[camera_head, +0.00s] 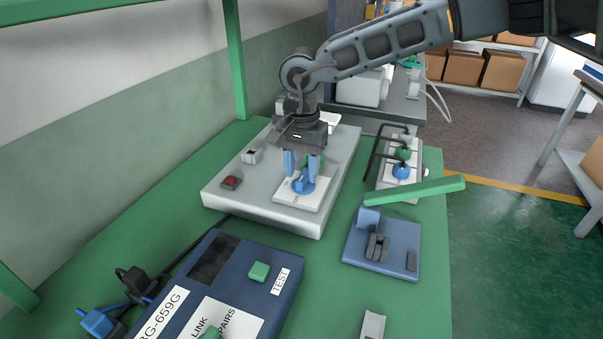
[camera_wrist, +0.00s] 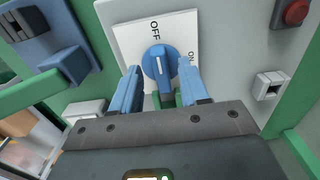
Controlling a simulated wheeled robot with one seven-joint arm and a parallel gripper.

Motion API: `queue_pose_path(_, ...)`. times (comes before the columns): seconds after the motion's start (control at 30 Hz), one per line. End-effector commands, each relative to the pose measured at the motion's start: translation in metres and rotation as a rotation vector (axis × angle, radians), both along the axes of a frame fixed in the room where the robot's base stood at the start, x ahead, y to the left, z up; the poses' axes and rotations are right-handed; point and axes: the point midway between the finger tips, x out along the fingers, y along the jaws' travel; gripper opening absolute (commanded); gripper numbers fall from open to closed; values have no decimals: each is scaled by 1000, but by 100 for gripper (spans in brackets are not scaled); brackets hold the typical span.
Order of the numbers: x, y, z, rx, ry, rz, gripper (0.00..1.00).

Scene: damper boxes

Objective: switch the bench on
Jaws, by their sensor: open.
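The bench switch is a blue rotary knob (camera_head: 304,186) on a white plate (camera_head: 313,199), set in a grey box (camera_head: 235,198). In the wrist view the knob (camera_wrist: 159,62) has a pale line pointing towards the OFF label (camera_wrist: 154,31); the ON label (camera_wrist: 192,57) is to its right, partly hidden by a finger. My gripper (camera_head: 301,171) is open above the switch, its blue fingers on either side of the knob. In the wrist view the fingertips of my gripper (camera_wrist: 160,69) flank the knob; I cannot tell whether they touch it.
A red button (camera_head: 232,183) and a small white rocker part (camera_head: 251,156) are on the same box. A dark blue tester box (camera_head: 222,292) stands in front. A blue fixture (camera_head: 383,243) with a raised green bar (camera_head: 411,190) is to the right. Green bench top lies between them.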

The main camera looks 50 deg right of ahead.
Motion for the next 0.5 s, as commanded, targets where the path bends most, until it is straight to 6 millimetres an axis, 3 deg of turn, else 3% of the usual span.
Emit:
queue_pose_path(0.2, 0, 0, -18, 1, 0, -1, 45)
queue_pose_path(0.5, 0, 0, -20, 0, 0, 0, 44)
